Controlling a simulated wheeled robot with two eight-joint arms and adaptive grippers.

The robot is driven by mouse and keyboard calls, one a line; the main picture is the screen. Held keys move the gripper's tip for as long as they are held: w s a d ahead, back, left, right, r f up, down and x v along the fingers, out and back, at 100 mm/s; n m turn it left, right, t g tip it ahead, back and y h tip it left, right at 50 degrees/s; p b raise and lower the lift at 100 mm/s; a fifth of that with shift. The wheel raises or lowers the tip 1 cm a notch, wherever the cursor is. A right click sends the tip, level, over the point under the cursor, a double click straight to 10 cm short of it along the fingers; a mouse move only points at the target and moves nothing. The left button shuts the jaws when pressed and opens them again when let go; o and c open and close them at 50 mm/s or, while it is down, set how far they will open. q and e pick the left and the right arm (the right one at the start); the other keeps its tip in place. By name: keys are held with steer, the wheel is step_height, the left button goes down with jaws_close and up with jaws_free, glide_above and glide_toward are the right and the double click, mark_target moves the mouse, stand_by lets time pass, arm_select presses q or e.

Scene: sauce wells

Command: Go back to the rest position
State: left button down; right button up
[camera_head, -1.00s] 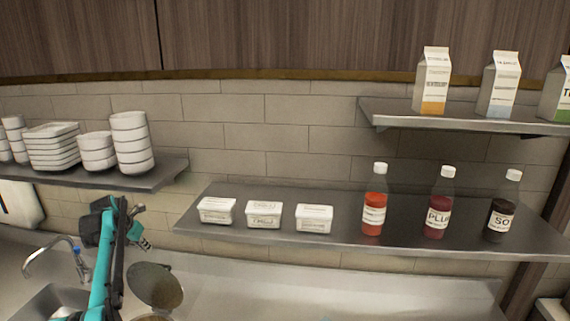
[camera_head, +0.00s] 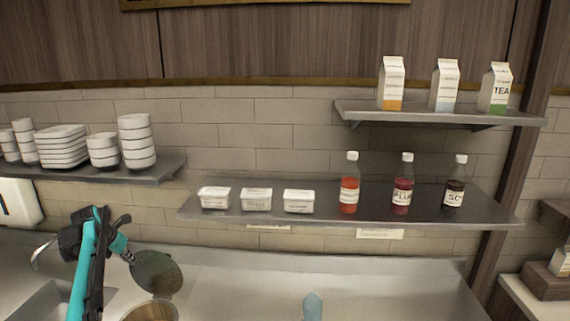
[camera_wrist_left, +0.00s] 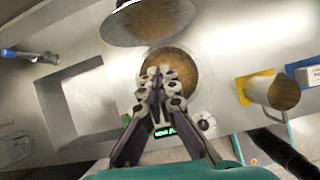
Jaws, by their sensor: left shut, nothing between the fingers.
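My left arm comes in at the lower left of the head view. Its gripper (camera_head: 128,256) is small there, just left of the round lid (camera_head: 157,274) above the counter. In the left wrist view the fingers (camera_wrist_left: 164,72) are shut together with nothing between them. They overlap the round well of brown contents (camera_wrist_left: 187,72) in the picture; the height between them is hard to judge.
A shelf (camera_head: 330,209) holds white tubs (camera_head: 256,199) and sauce bottles (camera_head: 349,185). Stacked bowls (camera_head: 137,141) stand left; cartons (camera_head: 445,86) stand on the upper shelf. The wrist view shows a sink (camera_wrist_left: 90,100), tap (camera_wrist_left: 40,56) and metal jug (camera_wrist_left: 268,96).

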arm_select(q)
steer(key=s+d+m+b, duration=0.4)
steer(key=s+d+m, duration=0.35)
steer(key=d, duration=0.35)
steer(key=s+d+m+b, duration=0.4)
steer(key=s+d+m, duration=0.35)
steer(key=d, duration=0.35)
steer(key=s+d+f+m+t+b, duration=0.1)
steer(key=s+d+f+m+b, duration=0.2)
steer(key=s+d+f+m, duration=0.3)
steer(key=s+d+f+m+b, duration=0.4)
steer(key=s+f+m, duration=0.9)
steer(key=s, duration=0.5)
steer(key=shift+s+d+t, duration=0.2)
steer(key=shift+d+t, duration=0.2)
steer(key=shift+d, duration=0.45)
arm_select(e)
step_height(320, 180, down, 16)
steer(key=shift+w+r, duration=0.15)
steer(key=shift+r, duration=0.05)
